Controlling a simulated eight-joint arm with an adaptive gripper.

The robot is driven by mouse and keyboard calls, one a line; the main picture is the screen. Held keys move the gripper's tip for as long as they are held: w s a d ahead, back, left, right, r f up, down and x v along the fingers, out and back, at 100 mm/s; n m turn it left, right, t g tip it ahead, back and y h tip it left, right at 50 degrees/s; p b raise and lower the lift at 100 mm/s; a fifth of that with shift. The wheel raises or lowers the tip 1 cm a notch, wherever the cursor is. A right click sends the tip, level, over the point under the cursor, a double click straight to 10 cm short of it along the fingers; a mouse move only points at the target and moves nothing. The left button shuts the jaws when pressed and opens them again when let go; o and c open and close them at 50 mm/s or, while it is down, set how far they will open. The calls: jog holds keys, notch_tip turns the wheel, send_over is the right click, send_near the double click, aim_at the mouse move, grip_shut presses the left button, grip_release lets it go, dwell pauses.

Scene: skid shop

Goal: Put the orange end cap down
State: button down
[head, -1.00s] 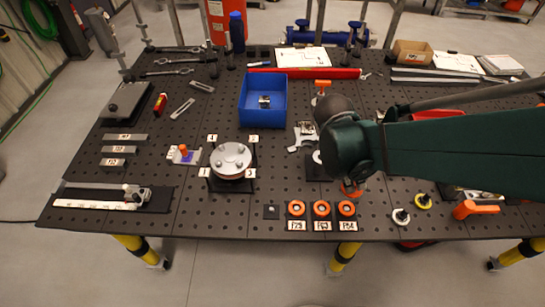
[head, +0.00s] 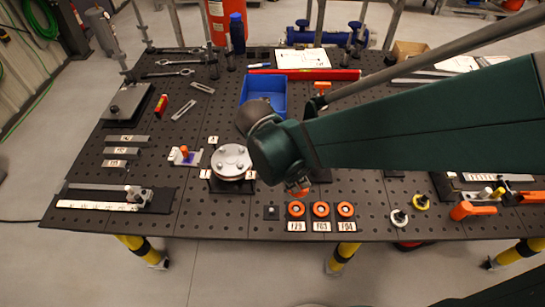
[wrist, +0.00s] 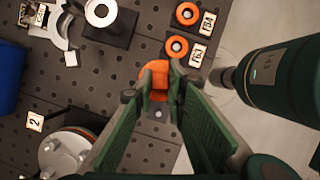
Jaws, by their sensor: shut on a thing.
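My gripper (wrist: 160,78) is shut on an orange end cap (wrist: 148,74), which shows between and beside the green fingertips in the wrist view. In the head view my gripper (head: 298,189) hangs over the front middle of the table, just behind a row of orange caps. The row has a left cap (head: 296,208), a middle cap (head: 320,208) and a right cap (head: 345,209), each with a label in front. The left cap appears hidden behind the gripper in the wrist view. The gap between the held cap and the table cannot be told.
A small dark square plate (head: 271,212) with a light dot lies left of the row. A round flanged fixture (head: 231,160) stands close to the left of my gripper. A blue bin (head: 264,90) is behind. The perforated table (head: 225,215) is bare at front left of the row.

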jog(key=s+a+n, duration=0.1)
jog(key=s+a, duration=0.1)
jog(key=a, duration=0.6)
jog(key=shift+s+a+r+t+p, duration=0.15)
jog(key=shift+s+r+t+p, duration=0.15)
jog(key=shift+p, duration=0.05)
jog(key=shift+f, duration=0.1)
jog(key=shift+f, duration=2.85)
jog(key=shift+f, duration=0.15)
jog(key=shift+f+b, duration=0.45)
jog(key=shift+f, duration=1.5)
jog(key=shift+f+b, duration=0.35)
jog(key=shift+b, duration=0.05)
jog(key=c, duration=2.3)
grip_release()
